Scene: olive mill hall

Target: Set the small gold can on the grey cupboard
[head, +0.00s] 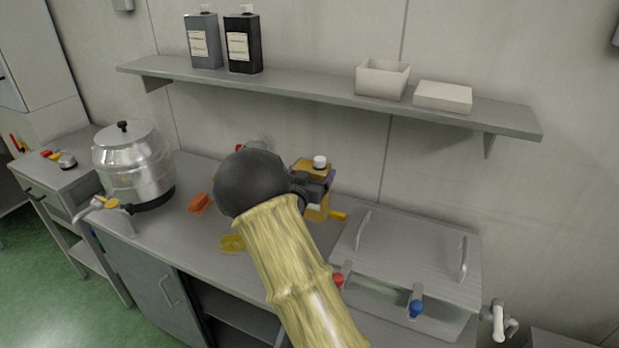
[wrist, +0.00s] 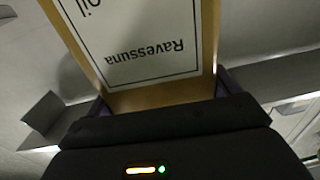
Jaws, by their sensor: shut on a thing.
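The small gold can (head: 317,212) has a white cap and shows at the middle of the head view, partly hidden behind my arm and gripper. My gripper (head: 314,184) is shut on it. In the wrist view the gold can (wrist: 208,45) fills the space between the fingers, with a white label reading "Ravessuna". A grey unit with a cupboard door (head: 150,285) stands under the worktop at the left; I cannot tell for sure whether it is the grey cupboard meant. Whether the can touches the worktop is hidden.
A steel pot (head: 133,165) stands at the worktop's left end. An orange block (head: 200,203) and a yellow cloth-like piece (head: 231,243) lie near my arm. A wall shelf (head: 300,91) with bottles and white boxes hangs above.

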